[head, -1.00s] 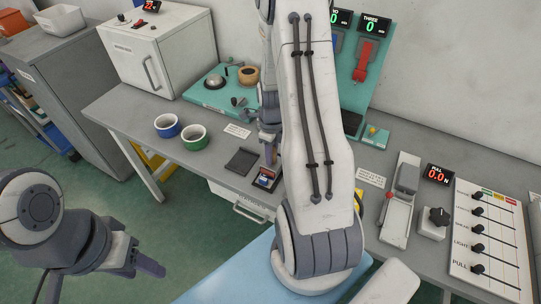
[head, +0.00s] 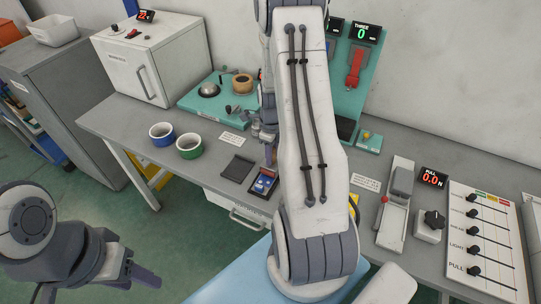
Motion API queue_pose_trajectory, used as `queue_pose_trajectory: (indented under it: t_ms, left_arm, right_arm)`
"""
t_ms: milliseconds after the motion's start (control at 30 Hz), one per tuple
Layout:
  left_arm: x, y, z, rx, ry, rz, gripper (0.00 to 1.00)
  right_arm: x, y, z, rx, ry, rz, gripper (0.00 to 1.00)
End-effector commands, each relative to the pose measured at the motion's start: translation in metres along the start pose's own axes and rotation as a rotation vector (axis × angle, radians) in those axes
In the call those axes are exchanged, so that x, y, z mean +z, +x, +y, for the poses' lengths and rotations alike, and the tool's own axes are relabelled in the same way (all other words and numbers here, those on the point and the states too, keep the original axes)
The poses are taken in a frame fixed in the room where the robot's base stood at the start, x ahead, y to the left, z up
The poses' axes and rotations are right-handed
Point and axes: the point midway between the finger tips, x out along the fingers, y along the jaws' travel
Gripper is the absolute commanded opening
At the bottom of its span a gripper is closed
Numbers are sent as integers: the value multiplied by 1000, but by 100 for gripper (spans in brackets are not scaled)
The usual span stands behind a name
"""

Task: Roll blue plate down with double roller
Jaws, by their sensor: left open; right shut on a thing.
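The blue plate (head: 263,182) lies in a small dark frame near the table's front edge, with a little red showing on it. My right arm crosses the middle of the head view. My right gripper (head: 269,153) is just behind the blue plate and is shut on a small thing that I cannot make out. I cannot tell whether it touches the plate. I cannot pick out the double roller with certainty. My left gripper (head: 140,274) is open and empty at the lower left, over the floor and away from the table.
A dark square tray (head: 238,168) lies left of the blue plate. A blue cup (head: 162,134) and a green cup (head: 190,146) stand further left. A teal board (head: 207,104) with tools is behind. A lever device (head: 396,205) and slider panel (head: 480,245) are at the right.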

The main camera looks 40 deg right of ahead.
Motion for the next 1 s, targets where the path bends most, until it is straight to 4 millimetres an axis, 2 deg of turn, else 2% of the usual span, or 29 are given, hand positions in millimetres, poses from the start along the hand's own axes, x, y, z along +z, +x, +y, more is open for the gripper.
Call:
queue_pose_trajectory:
  t_ms: [467,1000]
  left_arm:
    - [0,-3,0,0,0,0,50]
    - [0,-4,0,0,0,0,50]
  right_arm:
    - [-3,1,-16,7,0,6,0]
    - [-4,0,3,8,0,7,0]
